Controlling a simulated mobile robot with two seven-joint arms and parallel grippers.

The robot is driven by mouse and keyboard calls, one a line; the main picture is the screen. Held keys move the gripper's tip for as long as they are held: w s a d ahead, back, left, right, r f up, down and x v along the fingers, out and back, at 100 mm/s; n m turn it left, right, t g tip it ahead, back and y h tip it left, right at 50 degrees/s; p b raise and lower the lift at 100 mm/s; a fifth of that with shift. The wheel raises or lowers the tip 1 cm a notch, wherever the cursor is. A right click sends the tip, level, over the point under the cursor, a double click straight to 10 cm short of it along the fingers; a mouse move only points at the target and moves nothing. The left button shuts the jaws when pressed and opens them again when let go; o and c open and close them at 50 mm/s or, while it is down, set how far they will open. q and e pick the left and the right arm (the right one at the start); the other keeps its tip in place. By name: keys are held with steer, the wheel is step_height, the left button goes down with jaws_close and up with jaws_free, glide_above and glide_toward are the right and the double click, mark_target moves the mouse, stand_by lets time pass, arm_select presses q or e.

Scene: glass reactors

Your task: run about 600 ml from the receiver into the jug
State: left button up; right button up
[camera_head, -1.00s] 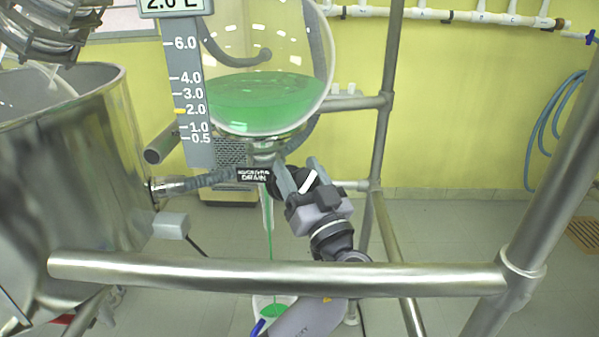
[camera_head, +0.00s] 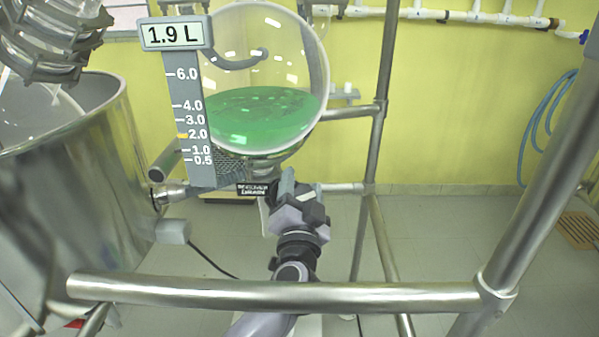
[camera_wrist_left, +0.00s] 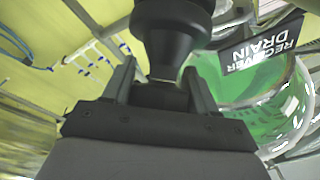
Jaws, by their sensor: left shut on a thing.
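The round glass receiver (camera_head: 262,112) holds green liquid in its lower part. The scale beside it reads 1.9 L on its display (camera_head: 174,33), with a yellow mark near 2.0. A black "RECEIVER DRAIN" label (camera_head: 254,189) hangs under the glass; it also shows in the left wrist view (camera_wrist_left: 264,46). My left gripper (camera_head: 286,187) is at the drain under the receiver. In the left wrist view its fingers are shut on the black drain valve handle (camera_wrist_left: 160,94), below the dark valve body (camera_wrist_left: 172,35). The jug and any falling stream are hidden behind my arm. My right gripper is not in view.
A steel rail (camera_head: 200,291) crosses in front of my left arm. Steel frame posts (camera_head: 371,130) stand right of the receiver. A large steel vessel (camera_head: 90,165) fills the left. A blue hose (camera_head: 537,130) hangs on the right wall. The floor behind is mostly clear.

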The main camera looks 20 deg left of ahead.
arm_select(q)
steer(key=shift+r+m+h+p, duration=0.35)
steer(key=shift+m+h+p, duration=0.45)
steer(key=shift+m+p, duration=0.1)
steer(key=shift+w+f+m+g+h+p, duration=0.15)
steer(key=shift+m+g+h+p, duration=0.1)
steer(key=shift+m+h+p, duration=0.2)
steer(key=shift+s+f+m+g+h+p, duration=0.15)
steer(key=shift+m+g+h+p, duration=0.1)
steer(key=shift+m+h+p, duration=0.15)
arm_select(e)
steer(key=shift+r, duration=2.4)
arm_select(q)
steer(key=shift+w, duration=0.1)
steer(key=o, duration=0.9)
steer(key=shift+o, duration=0.3)
steer(key=shift+d+f, duration=0.1)
steer(key=shift+f, duration=0.05)
